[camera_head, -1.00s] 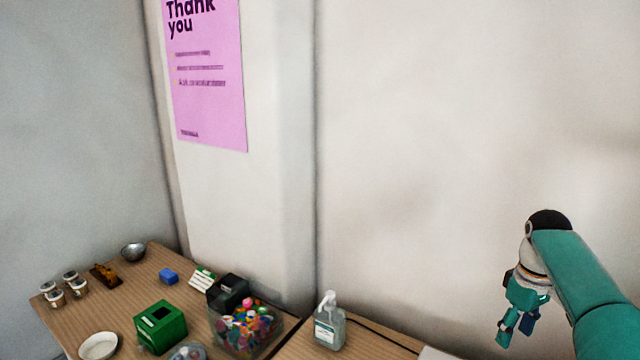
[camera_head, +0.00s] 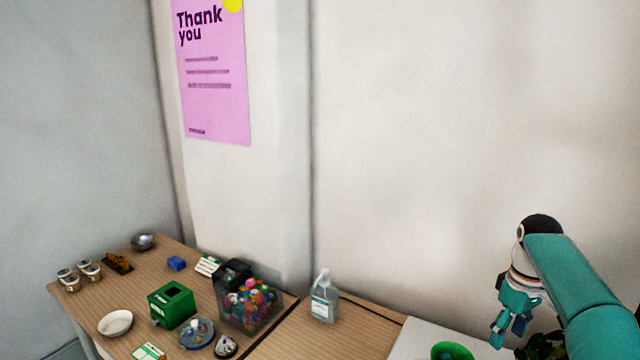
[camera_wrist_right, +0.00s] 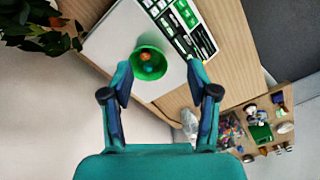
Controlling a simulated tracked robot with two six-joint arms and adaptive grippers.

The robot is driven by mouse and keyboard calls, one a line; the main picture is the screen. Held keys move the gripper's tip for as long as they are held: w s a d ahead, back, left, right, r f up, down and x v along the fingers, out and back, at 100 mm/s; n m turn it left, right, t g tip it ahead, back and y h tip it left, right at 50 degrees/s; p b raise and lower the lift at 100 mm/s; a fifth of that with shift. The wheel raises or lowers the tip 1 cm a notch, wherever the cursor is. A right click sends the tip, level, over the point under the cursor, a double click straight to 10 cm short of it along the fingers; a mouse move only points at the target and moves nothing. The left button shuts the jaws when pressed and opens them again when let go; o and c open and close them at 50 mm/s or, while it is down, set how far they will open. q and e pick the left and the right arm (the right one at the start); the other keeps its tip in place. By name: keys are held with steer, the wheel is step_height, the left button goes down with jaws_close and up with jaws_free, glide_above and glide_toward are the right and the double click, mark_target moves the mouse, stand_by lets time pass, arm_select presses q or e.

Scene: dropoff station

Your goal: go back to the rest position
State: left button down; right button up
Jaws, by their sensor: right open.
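My right gripper (camera_head: 511,330) hangs at the right of the head view, at the end of my teal arm, pointing down. In the right wrist view the right gripper (camera_wrist_right: 159,82) has its two fingers spread apart with nothing between them. A green bowl (camera_wrist_right: 149,63) with small round items in it shows beyond the fingertips, on a white surface (camera_wrist_right: 105,48). The bowl (camera_head: 451,351) is partly cut off at the bottom of the head view. My left gripper is in neither view.
The wooden table (camera_head: 222,284) holds a green box (camera_head: 172,305), a clear bin of colorful items (camera_head: 249,305), a white bowl (camera_head: 115,323) and a sanitizer bottle (camera_head: 324,298). A leafy plant (camera_wrist_right: 38,22) stands near the right gripper. A pink poster (camera_head: 213,75) hangs on the wall.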

steer(key=s+a+f+y, duration=0.1)
steer(key=a+f, duration=0.4)
steer(key=f, duration=0.3)
steer(key=a+f+m+y, duration=0.1)
steer(key=a+f, duration=0.3)
steer(key=f, duration=0.5)
steer(key=s+a+f, duration=0.1)
steer(key=a+f, duration=0.4)
steer(key=f, duration=0.3)
steer(key=s+a+f+m+y, duration=0.2)
steer(key=s+a+f+m, duration=0.1)
steer(key=s+a+f, duration=0.65)
steer(key=s+a+m, duration=0.2)
steer(key=s+m, duration=0.1)
steer(key=s, duration=1.3)
arm_select(q)
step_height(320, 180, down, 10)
steer(key=b, duration=1)
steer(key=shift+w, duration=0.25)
arm_select(e)
step_height(320, 180, down, 11)
steer(key=shift+s+r, duration=0.15)
steer(key=shift+s, duration=0.15)
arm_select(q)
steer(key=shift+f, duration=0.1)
